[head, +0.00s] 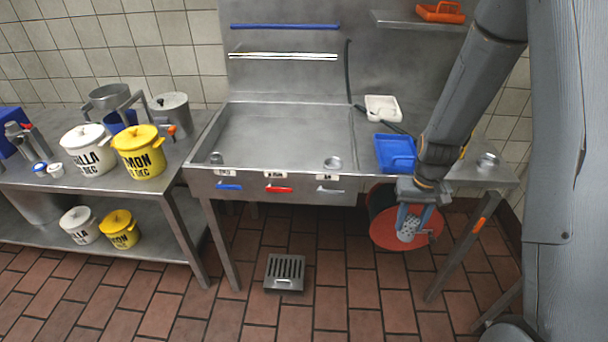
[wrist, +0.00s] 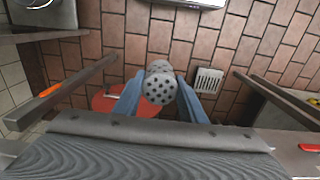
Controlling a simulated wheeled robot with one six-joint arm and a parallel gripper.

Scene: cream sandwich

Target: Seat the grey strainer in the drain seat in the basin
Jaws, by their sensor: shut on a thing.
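The grey strainer (head: 407,232) is a perforated cup held between the fingers of my gripper (head: 411,222). In the wrist view its holed round face (wrist: 159,90) shows between the two blue-grey fingers (wrist: 158,97). In the head view my gripper is in front of the counter's right part, lower than the worktop and right of the basin. The steel basin (head: 285,128) is empty over most of its floor. A small metal ring (head: 333,163) sits at its front right; I cannot tell for sure whether it is the drain seat.
A blue tray (head: 396,152) and a white tray (head: 382,108) lie right of the basin. A metal cup (head: 487,161) stands at the counter's right end. A red round thing (head: 388,243) is below, behind my gripper. A floor grate (head: 285,272) lies on the tiles. Pots (head: 140,158) fill the left table.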

